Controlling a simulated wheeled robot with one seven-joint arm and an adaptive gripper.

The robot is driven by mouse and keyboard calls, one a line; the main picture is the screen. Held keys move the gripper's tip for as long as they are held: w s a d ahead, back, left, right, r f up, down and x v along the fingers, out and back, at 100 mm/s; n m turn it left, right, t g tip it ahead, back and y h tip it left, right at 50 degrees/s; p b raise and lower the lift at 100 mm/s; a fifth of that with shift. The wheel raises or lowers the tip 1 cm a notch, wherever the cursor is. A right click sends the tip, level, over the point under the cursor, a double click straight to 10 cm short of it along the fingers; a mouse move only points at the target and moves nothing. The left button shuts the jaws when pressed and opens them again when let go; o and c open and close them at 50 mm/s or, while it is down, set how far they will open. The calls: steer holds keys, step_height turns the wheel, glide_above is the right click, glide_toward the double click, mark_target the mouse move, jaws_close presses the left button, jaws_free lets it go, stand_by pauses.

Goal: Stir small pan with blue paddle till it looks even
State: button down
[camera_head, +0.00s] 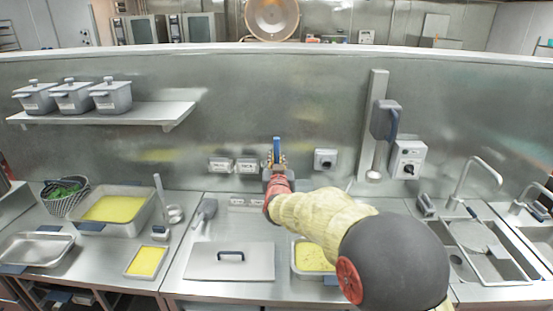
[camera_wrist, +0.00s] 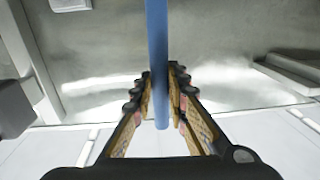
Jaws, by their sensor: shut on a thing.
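My gripper (camera_head: 277,168) is raised in front of the steel back wall, above the middle of the counter. Its fingers (camera_wrist: 161,92) are shut on a blue shaft, the blue paddle (camera_wrist: 157,35), which stands about upright and also shows in the head view (camera_head: 277,147). The paddle's lower end is hidden behind my gripper and arm. A pan of yellow food (camera_head: 316,258) sits right of centre, partly covered by my arm. A smaller shallow pan of yellow food (camera_head: 146,261) lies at the left. I cannot tell which one is the small pan. The paddle is apart from both.
A lidded steel container (camera_head: 230,262) lies between the two pans. A deep yellow-filled pan (camera_head: 156,206), a basket of greens (camera_head: 84,202) and an empty tray (camera_head: 36,250) stand left. A grey scoop (camera_head: 204,210) lies behind the lid. Sinks (camera_head: 484,247) are at right.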

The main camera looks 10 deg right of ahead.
steer(key=s+d+r+m+h+p, duration=0.2)
steer(key=s+d+r+p, duration=0.35)
steer(key=p, duration=0.45)
steer(key=s+d+f+m+g+h+p, duration=0.2)
steer(key=s+d+m+g+h+p, duration=0.4)
steer(key=s+d, duration=0.65)
step_height(320, 180, down, 11)
steer(key=s+a+n+t+h+b, duration=0.1)
steer(key=b, duration=0.8)
steer(key=shift+s+b, duration=0.15)
steer(key=shift+b, duration=0.15)
steer(key=shift+a, duration=0.1)
